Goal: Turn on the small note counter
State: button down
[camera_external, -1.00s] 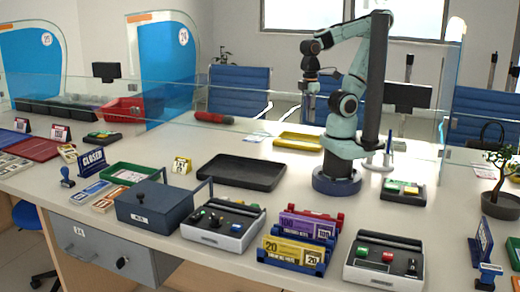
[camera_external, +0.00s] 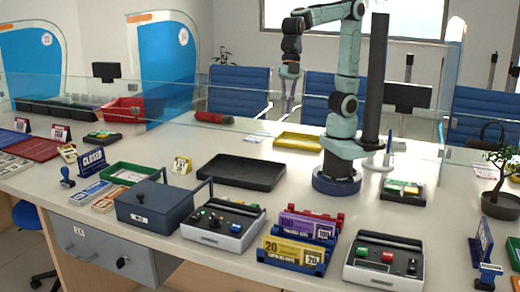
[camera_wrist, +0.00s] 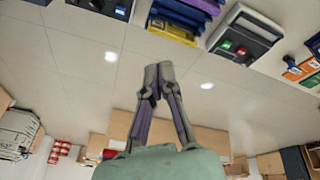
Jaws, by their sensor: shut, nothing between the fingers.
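Two light-grey machines with black tops stand on the counter's front side, and I cannot tell which one is the small note counter. The right machine (camera_external: 383,262) has a green button, a red button and a black knob; it also shows in the wrist view (camera_wrist: 243,34). The left machine (camera_external: 222,223) has several small controls on top. My gripper (camera_external: 288,107) hangs fingers-down, high above the far side of the counter and well away from both machines. In the wrist view its fingertips (camera_wrist: 158,70) are together and empty.
A rack of purple and yellow note bundles (camera_external: 296,240) stands between the machines. A dark blue cash box (camera_external: 154,205) is left of the left machine. A black tray (camera_external: 241,172) and a yellow tray (camera_external: 298,142) lie behind. A glass screen crosses the counter.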

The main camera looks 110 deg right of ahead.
jog(key=a+f+n+g+y, duration=0.15)
jog(key=a+n, duration=0.25)
jog(key=a, duration=0.5)
jog(key=a+f+n+g+y, duration=0.1)
jog(key=a+f+n+g, duration=0.25)
jog(key=a, duration=0.65)
jog(key=s+a+f+n+g, duration=0.2)
jog(key=s+a+f+g, duration=0.2)
jog(key=s+a+f, duration=0.5)
jog(key=shift+a+f+g, duration=0.3)
jog(key=shift+f, duration=0.2)
jog(key=shift+s+f+n, duration=0.1)
jog(key=shift+n, duration=0.15)
